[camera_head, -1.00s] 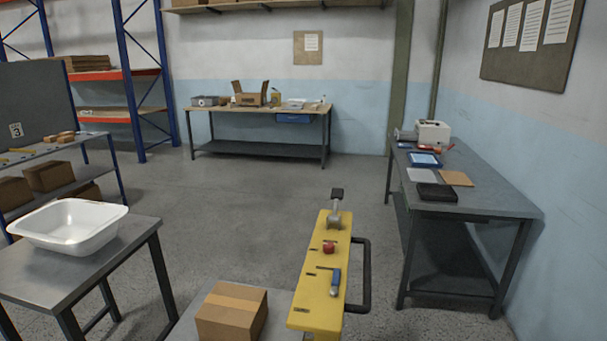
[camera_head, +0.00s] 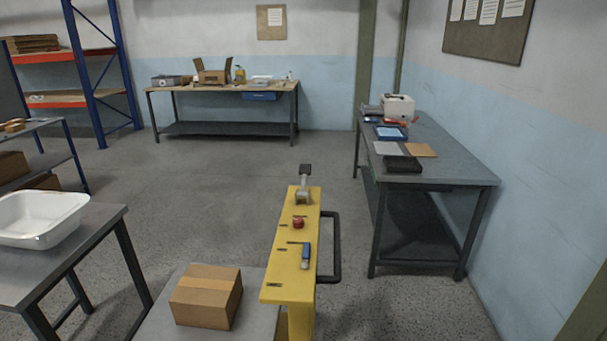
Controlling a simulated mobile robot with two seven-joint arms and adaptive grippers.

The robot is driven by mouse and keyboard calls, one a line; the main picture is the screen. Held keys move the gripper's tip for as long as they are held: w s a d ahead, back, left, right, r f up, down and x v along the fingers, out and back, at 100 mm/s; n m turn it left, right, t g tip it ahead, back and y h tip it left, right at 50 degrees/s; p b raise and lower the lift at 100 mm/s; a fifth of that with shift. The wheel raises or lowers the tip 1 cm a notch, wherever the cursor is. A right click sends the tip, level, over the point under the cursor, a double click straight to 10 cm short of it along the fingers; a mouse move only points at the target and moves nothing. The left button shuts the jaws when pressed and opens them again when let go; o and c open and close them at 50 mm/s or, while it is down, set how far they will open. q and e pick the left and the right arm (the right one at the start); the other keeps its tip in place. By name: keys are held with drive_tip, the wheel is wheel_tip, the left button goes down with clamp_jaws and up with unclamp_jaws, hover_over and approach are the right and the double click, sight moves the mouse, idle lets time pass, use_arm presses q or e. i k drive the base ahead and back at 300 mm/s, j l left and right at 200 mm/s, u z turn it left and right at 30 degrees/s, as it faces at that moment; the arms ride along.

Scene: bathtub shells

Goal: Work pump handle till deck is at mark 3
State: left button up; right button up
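A yellow lift column (camera_head: 290,266) stands in the lower middle of the head view. A pump handle with a dark grip (camera_head: 305,170) rises at its far end. A red knob (camera_head: 298,223) and a blue-handled lever (camera_head: 306,256) sit on its top face, beside several dark slot marks. A black bar handle (camera_head: 335,250) is on its right side. The grey deck (camera_head: 150,320) lies left of the column and bears a cardboard box (camera_head: 206,296). The numbers of the marks cannot be read. Neither of my grippers is in view.
A white tub shell (camera_head: 40,220) sits on a metal table (camera_head: 100,220) at the left. A grey bench (camera_head: 455,170) with a tablet and boxes runs along the right wall. A workbench (camera_head: 220,88) stands at the back. The floor (camera_head: 210,185) between is clear.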

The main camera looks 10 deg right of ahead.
sight(305, 169)
drive_tip(key=u, duration=0.25)
drive_tip(key=i+l+u, duration=0.15)
drive_tip(key=l+u, duration=0.25)
drive_tip(key=i+l+u, duration=0.1)
drive_tip(key=l+u, duration=0.35)
drive_tip(key=i+l+u, duration=0.1)
drive_tip(key=l, duration=1.35)
drive_tip(key=i+u, duration=0.05)
drive_tip(key=i, duration=0.05)
